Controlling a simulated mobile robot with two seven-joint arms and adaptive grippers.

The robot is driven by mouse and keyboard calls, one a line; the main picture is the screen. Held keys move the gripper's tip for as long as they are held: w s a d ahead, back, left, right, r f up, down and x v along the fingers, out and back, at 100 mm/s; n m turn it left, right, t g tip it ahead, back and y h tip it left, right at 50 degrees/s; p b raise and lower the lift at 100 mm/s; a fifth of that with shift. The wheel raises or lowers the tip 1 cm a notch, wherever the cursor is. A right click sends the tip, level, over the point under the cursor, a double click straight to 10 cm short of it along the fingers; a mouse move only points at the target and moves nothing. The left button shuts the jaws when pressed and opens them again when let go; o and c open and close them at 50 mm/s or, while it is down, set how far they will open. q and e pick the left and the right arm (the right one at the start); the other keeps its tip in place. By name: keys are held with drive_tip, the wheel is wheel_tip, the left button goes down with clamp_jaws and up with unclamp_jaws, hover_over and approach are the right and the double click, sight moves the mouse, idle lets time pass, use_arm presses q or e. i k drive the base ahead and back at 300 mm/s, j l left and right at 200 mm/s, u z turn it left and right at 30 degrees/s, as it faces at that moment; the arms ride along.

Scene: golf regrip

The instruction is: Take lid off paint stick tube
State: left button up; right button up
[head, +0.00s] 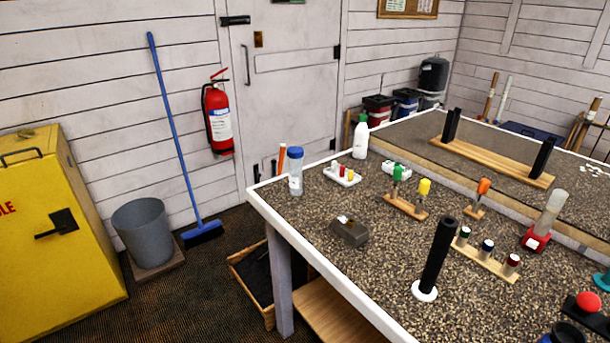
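A clear, upright tube (296,184) with a blue lid (295,152) stands near the left corner of the workbench; it looks like the paint stick tube. The lid sits on top of the tube. Its contents are hard to make out, and there is a pale label on its side. Neither of my grippers shows in the head view.
The speckled workbench (385,262) has a white rim. A white bottle (361,140) with a green cap, a white tray (342,176), a dark grey block (349,231) and a black upright cylinder (437,258) stand on it. The surface around the tube is mostly clear.

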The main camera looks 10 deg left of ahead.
sight(295, 165)
drive_tip(key=j+z, duration=0.3)
drive_tip(key=z, duration=0.15)
drive_tip(key=i+j+z, duration=0.1)
drive_tip(key=j+z, duration=0.2)
drive_tip(key=z, duration=0.15)
drive_tip(key=j+z, duration=0.2)
drive_tip(key=j, duration=0.25)
drive_tip(key=k+j+z, duration=0.2)
drive_tip(key=j, duration=0.8)
drive_tip(key=k+j+z, duration=0.1)
drive_tip(key=j, duration=0.35)
